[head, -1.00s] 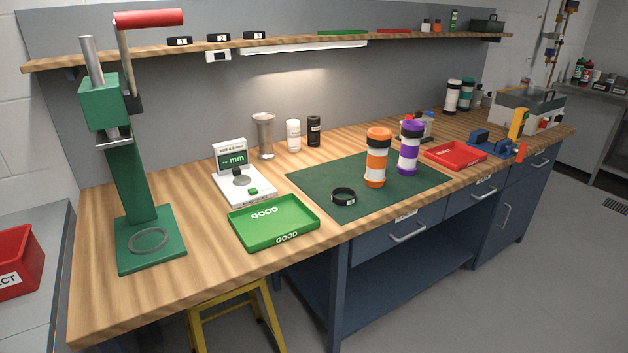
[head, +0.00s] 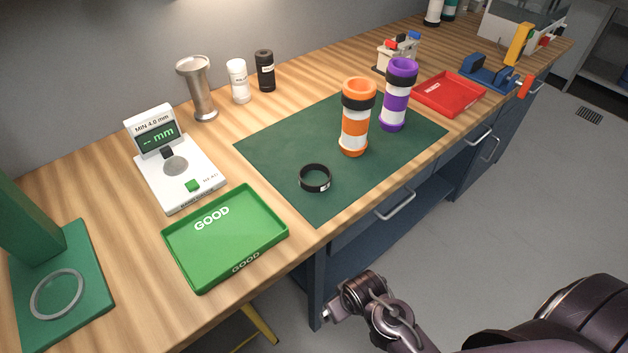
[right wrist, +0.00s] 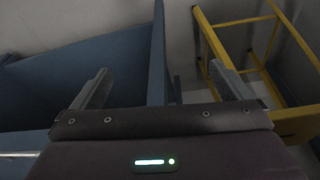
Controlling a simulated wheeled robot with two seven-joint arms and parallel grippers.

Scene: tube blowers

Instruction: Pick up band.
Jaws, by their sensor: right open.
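The black band (head: 315,178) is a ring with a small white mark, lying flat on the green mat (head: 270,150) near the mat's front edge. My right arm enters the head view at the lower right, below the bench edge and away from the band. In the right wrist view my right gripper (right wrist: 165,88) is open, its two fingers wide apart with nothing between them. It faces the underside of the bench. The band is not in the right wrist view. My left gripper is in no view.
An orange-and-white tube (head: 355,120) and a purple-and-white tube (head: 396,98) stand behind and right of the band. A green GOOD tray (head: 225,265) lies to its left, a red tray (head: 450,108) to the right. A yellow stool (right wrist: 238,85) stands under the bench.

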